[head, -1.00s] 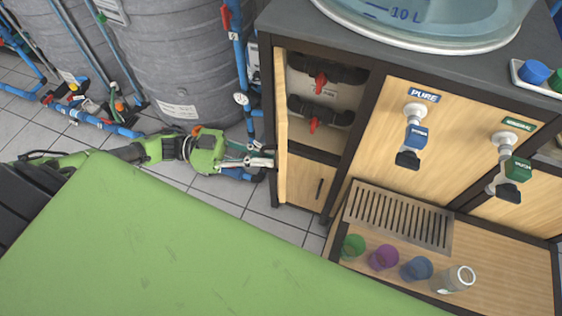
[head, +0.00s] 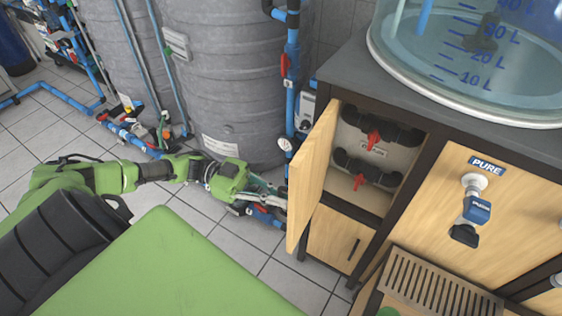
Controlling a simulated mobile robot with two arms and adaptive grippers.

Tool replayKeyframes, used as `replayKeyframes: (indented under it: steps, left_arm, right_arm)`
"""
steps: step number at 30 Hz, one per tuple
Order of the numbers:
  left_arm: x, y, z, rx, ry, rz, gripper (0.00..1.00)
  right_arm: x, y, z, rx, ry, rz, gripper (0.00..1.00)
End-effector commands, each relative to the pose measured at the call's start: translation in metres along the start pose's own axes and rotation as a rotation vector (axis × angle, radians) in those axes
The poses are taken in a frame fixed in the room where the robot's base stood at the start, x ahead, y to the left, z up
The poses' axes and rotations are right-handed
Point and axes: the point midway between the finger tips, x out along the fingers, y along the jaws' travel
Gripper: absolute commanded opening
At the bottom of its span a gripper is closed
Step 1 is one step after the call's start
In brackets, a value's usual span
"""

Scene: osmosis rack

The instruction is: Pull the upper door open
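The upper door (head: 314,172) is a light wooden panel on the left of the cabinet. It stands swung open toward the left, and the compartment behind it shows two black valves with red handles (head: 374,139). My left gripper (head: 284,212) is at the door's outer left side, close to its lower part. Its fingertips are partly hidden by the door edge, so I cannot tell whether they touch it or are open or shut. My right gripper is not in view.
A closed lower door (head: 340,238) with a dark handle sits below. A PURE tap (head: 474,205) and a metal drip grate (head: 437,288) are on the right. Grey tanks (head: 232,80) and blue pipes stand behind my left arm.

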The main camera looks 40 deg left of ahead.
Motion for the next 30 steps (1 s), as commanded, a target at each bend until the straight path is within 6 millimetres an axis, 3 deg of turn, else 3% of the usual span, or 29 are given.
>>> replayKeyframes:
  steps: [3,6,19,23,30]
  left_arm:
    - [0.000,0.000,0.000,-0.001,-0.001,0.000,0.00]
    - [0.000,0.000,0.000,-0.001,-0.001,0.000,0.24]
    - [-0.007,0.000,0.000,0.000,-0.001,-0.001,0.24]
    - [-0.027,-0.001,0.001,0.000,-0.004,-0.004,0.24]
    - [-0.081,-0.001,0.001,0.000,-0.003,-0.005,0.24]
  right_arm:
    - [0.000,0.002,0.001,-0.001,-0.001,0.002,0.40]
    - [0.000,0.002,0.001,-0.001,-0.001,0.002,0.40]
    - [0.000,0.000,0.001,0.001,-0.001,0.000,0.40]
    - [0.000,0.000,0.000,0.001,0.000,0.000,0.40]
    - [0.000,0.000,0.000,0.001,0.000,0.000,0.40]
